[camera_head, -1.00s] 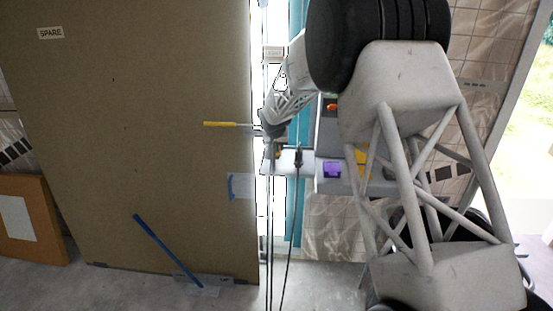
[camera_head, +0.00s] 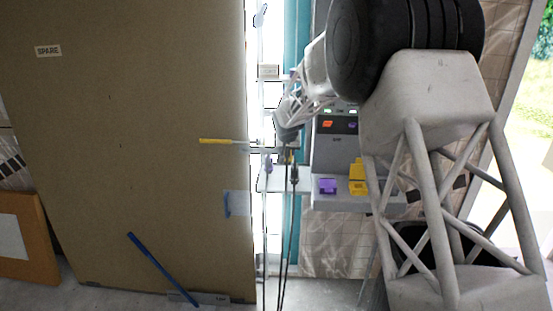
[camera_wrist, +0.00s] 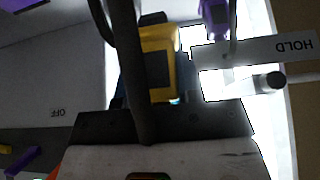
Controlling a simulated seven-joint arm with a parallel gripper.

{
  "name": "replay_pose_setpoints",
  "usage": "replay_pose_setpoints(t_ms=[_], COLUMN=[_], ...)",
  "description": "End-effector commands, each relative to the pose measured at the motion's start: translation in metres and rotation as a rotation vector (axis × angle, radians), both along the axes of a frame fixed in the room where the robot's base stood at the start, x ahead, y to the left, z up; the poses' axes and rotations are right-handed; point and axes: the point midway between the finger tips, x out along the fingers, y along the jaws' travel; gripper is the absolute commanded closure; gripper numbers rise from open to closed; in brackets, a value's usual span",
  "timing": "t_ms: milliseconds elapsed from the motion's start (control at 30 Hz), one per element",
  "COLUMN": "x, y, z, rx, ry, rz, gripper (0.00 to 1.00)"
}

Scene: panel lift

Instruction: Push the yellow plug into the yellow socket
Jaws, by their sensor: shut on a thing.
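My gripper (camera_head: 288,143) is shut on the yellow plug, beside the bright gap right of the big brown board. The yellow plug (camera_wrist: 160,62) shows large in the wrist view, with a dark face and a black cable passing in front of it. In the head view only a small yellow bit of it (camera_head: 290,158) shows below the gripper. The yellow socket (camera_head: 358,187) is on the grey shelf to the right, beside the purple socket (camera_head: 327,186). My gripper is left of and above both, and the plug is apart from the yellow socket.
A purple plug (camera_wrist: 215,18) hangs near the HOLD-labelled bar (camera_wrist: 255,51). A grey unit with lit displays (camera_head: 335,135) stands above the shelf (camera_head: 290,185). Black cables hang below my gripper. The brown board (camera_head: 130,150) fills the left; a yellow-handled rod (camera_head: 217,141) is before it.

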Motion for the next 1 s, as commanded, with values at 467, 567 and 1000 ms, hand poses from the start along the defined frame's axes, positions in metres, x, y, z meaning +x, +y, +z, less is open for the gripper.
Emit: replay_pose_setpoints(t_ms=[467, 567, 1000], x=[-0.010, -0.015, -0.039], y=[-0.132, -0.161, -0.261], z=[0.009, 0.009, 0.010], rx=[0.000, 0.001, 0.000], ry=[0.001, 0.000, 0.000], rz=[-0.002, 0.000, 0.013], gripper=[1.00, 1.00, 1.00])
